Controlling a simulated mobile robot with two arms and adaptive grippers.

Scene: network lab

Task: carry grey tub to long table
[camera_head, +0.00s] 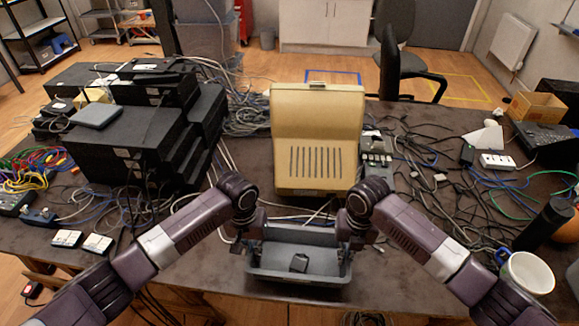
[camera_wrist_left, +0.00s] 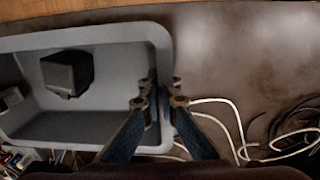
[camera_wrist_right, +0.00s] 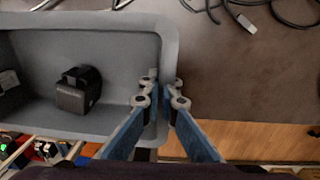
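The grey tub (camera_head: 297,278) is at the near front edge of the dark table, level, with a small black block (camera_head: 299,263) inside. The tub also shows in the left wrist view (camera_wrist_left: 90,132) and the right wrist view (camera_wrist_right: 110,24). My left gripper (camera_head: 252,246) is at the tub's left end; its fingers (camera_wrist_left: 162,98) close on the end wall, one inside and one outside. My right gripper (camera_head: 347,247) grips the right end wall the same way (camera_wrist_right: 162,97). I cannot tell whether the tub rests on the table or hangs just above it.
A beige case (camera_head: 316,140) stands just behind the tub. Black equipment stacks (camera_head: 130,145) fill the left, and loose cables (camera_head: 440,190) and a white mug (camera_head: 528,273) the right. An office chair (camera_head: 400,60) stands beyond the table. Floor shows behind it.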

